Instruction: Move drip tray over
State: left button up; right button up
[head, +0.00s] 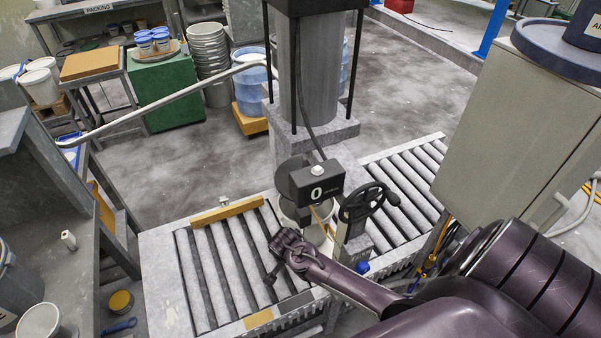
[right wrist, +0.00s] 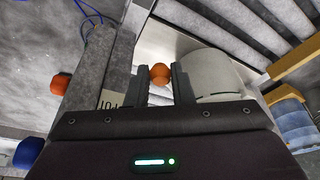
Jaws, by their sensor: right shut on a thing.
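My right gripper (head: 287,243) reaches in from the right, low beside the press head and above the roller conveyor. In the right wrist view its fingers (right wrist: 160,88) are shut on a small orange knob (right wrist: 160,73). A pale flat surface (right wrist: 172,42) lies behind the knob; I cannot tell for certain whether it is the drip tray. A white pail (right wrist: 211,74) stands close beside the fingers there. In the head view the pail (head: 318,233) is partly hidden under the press head (head: 316,184). My left gripper is not in view.
The roller conveyor (head: 221,252) is bare left of the press, with a wooden bar (head: 227,210) at its far edge. A black handwheel (head: 368,203) is right of the press head. A grey cabinet (head: 510,120) stands at right, a bench (head: 50,225) at left.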

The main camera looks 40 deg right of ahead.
jog(key=shift+w+a+r, duration=0.1)
jog(key=shift+w+a, duration=0.4)
jog(key=shift+w, duration=0.3)
jog(key=shift+w+a+b, duration=0.35)
jog(key=shift+w+a, duration=0.15)
jog(key=shift+w, duration=0.3)
jog(key=shift+w+a+b, duration=0.35)
jog(key=shift+w+a, duration=0.15)
jog(key=shift+w, duration=0.25)
jog(key=shift+w+a+b, duration=0.25)
jog(key=shift+w+b, duration=0.25)
jog(key=shift+w, duration=0.45)
jog(key=shift+w+a+b, duration=0.25)
jog(key=shift+w+b, duration=0.2)
jog(key=shift+w, duration=0.55)
